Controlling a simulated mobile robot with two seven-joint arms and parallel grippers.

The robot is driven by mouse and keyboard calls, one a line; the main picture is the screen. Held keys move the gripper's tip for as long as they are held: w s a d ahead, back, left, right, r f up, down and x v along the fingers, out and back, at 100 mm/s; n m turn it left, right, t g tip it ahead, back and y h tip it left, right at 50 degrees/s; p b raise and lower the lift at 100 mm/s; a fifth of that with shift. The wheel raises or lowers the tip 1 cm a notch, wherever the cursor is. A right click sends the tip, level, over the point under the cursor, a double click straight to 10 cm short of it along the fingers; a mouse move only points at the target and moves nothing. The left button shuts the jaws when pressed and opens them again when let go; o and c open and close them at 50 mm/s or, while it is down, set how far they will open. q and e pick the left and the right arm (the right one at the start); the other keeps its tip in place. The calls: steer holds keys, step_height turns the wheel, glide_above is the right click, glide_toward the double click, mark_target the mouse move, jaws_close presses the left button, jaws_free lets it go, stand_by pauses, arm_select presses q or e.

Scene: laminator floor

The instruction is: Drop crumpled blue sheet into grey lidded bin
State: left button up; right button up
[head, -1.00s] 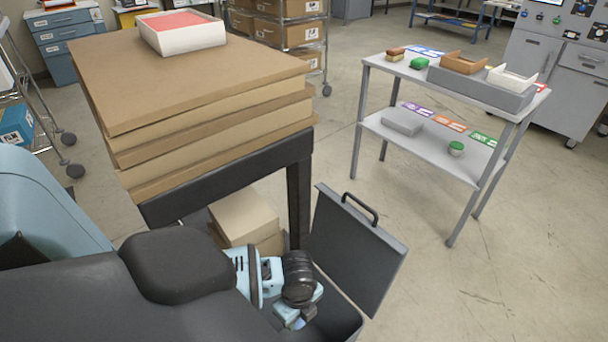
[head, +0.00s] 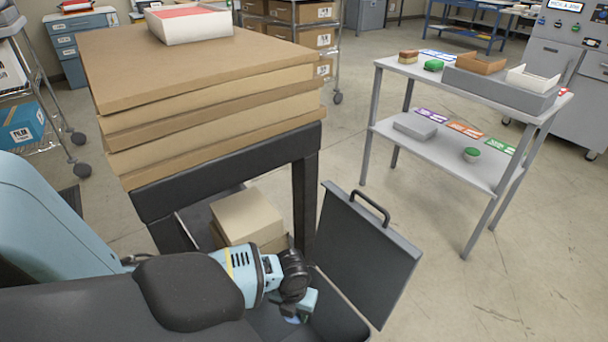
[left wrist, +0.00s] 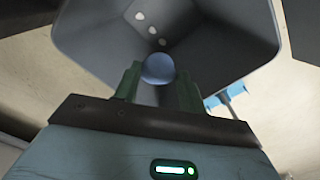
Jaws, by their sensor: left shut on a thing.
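The grey bin (head: 343,318) stands on the floor at the bottom middle of the head view, with its lid (head: 368,250) swung up and open. My left gripper (head: 297,317) points down over the bin's mouth; its fingers are mostly hidden in the head view. In the left wrist view, the crumpled blue sheet (left wrist: 158,68) shows as a rounded ball between the two green fingers, which are shut on it. The bin's dark walls (left wrist: 95,35) surround it in that view, with several small pale pieces (left wrist: 153,30) inside. My right gripper is not in view.
A stack of brown boards (head: 210,85) on a dark stand, with a white tray (head: 190,22) on top, rises just behind the bin. Boxes (head: 247,215) lie beneath. A grey two-shelf table (head: 440,150) stands right, with clear floor between.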

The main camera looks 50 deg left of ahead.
arm_select(q)
steer(key=shift+a, duration=0.1)
steer(key=shift+f, duration=0.15)
step_height(320, 180, down, 2)
steer(key=shift+f+b, duration=0.1)
steer(key=shift+b, duration=1.1)
steer(key=shift+f+b, duration=1.85)
steer(key=shift+b, duration=0.05)
steer(key=o, duration=1)
